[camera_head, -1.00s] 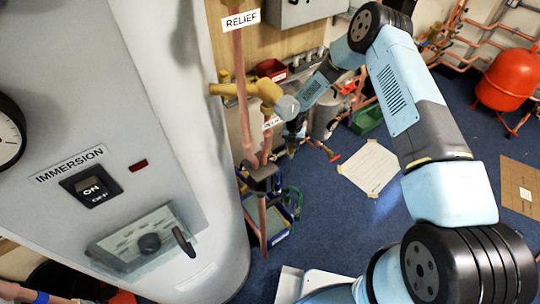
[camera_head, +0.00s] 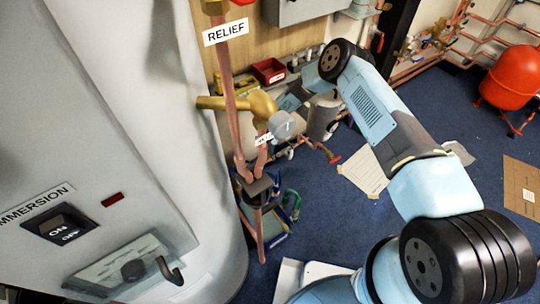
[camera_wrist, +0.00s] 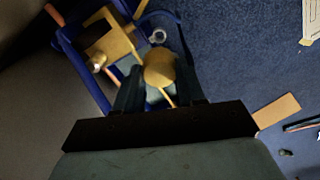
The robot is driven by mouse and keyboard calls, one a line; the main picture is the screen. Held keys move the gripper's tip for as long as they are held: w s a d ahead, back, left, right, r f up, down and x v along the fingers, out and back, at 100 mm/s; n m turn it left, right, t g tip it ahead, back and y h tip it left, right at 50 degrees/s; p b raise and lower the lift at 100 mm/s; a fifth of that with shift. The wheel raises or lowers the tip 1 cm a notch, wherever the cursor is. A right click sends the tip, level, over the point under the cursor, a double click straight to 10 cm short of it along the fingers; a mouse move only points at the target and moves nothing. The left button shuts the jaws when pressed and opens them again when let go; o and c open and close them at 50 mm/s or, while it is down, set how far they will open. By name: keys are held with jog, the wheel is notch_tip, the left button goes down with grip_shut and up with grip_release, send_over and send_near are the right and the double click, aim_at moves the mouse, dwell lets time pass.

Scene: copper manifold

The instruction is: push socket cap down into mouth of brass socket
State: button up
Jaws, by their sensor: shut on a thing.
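In the wrist view, my gripper (camera_wrist: 160,88) is shut on a round, tan-yellow piece, which I take to be the socket cap (camera_wrist: 160,68). Its lower part is hidden between the dark fingers. A brass fitting (camera_wrist: 110,38) with a pale round end lies up and left of the held cap, apart from it in the picture; I cannot tell whether it is the brass socket. In the head view, a brass fitting (camera_head: 250,103) with a grey round end stands by the copper pipes. My gripper is not clearly seen there, and the end of my arm runs behind that fitting.
A large grey cylinder (camera_head: 120,130) fills the left of the head view. Copper pipes (camera_head: 230,110) rise beside it. A blue-framed container (camera_wrist: 82,70) lies below the gripper in the wrist view. Blue carpet (camera_head: 330,225) is open to the right.

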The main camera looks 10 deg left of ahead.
jog(key=w+a+f+m, duration=0.3)
jog(key=w+m, duration=0.3)
jog(key=w, duration=0.2)
jog(key=shift+a+f+m, duration=0.15)
jog(key=shift+f+m, duration=0.25)
jog(key=shift+f, duration=0.05)
dwell(0.5)
jog(key=shift+f, duration=0.2)
dwell(0.5)
jog(key=shift+f, duration=1.2)
jog(key=shift+w+f, duration=0.1)
jog(key=shift+f, duration=0.6)
dwell(0.6)
jog(key=o, duration=1.2)
